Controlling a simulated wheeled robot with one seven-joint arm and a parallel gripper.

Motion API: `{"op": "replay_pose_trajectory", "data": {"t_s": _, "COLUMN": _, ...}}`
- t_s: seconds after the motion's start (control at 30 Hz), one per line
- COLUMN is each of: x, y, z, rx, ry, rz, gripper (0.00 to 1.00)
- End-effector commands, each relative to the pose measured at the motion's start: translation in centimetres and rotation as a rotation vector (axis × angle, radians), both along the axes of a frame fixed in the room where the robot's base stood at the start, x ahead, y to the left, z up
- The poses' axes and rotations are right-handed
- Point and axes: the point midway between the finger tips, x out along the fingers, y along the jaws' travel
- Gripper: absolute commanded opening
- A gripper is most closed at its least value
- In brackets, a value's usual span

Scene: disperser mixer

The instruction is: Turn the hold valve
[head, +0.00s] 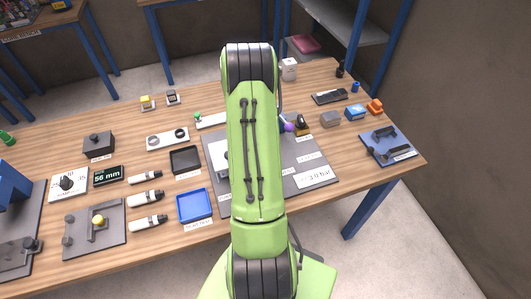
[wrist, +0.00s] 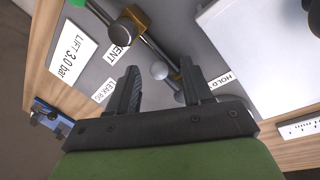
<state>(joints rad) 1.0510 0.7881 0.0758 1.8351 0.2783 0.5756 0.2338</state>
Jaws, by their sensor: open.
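The panel's HOLD label (wrist: 222,80) shows at the right in the wrist view, partly cut by my gripper. Beside it is a brass valve part (wrist: 178,78), largely hidden behind my right finger. My gripper (wrist: 160,78) is open over the panel. In the head view my arm hides most of the gripper and the hold valve.
A metal pipe leads to another brass fitting (wrist: 134,18) by the VENT label (wrist: 120,41). The LIFT 3.0 bar label (wrist: 72,50) is at the left. A blue tray (head: 194,206) and a black tray (head: 185,160) stand left of the grey panel (head: 318,172).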

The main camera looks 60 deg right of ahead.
Motion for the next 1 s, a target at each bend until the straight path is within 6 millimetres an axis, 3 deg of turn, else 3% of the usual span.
{"op": "replay_pose_trajectory", "data": {"t_s": 0.23, "x": -0.02, "y": -0.02, "z": -0.16, "rx": -0.001, "ry": 0.000, "rz": 0.000, "gripper": 0.50}}
{"op": "replay_pose_trajectory", "data": {"t_s": 0.57, "x": -0.03, "y": -0.04, "z": -0.13, "rx": -0.002, "ry": 0.000, "rz": -0.001, "gripper": 0.01}}
{"op": "replay_pose_trajectory", "data": {"t_s": 1.0, "x": -0.20, "y": -0.25, "z": -0.10, "rx": -0.005, "ry": 0.000, "rz": 0.031, "gripper": 0.00}}
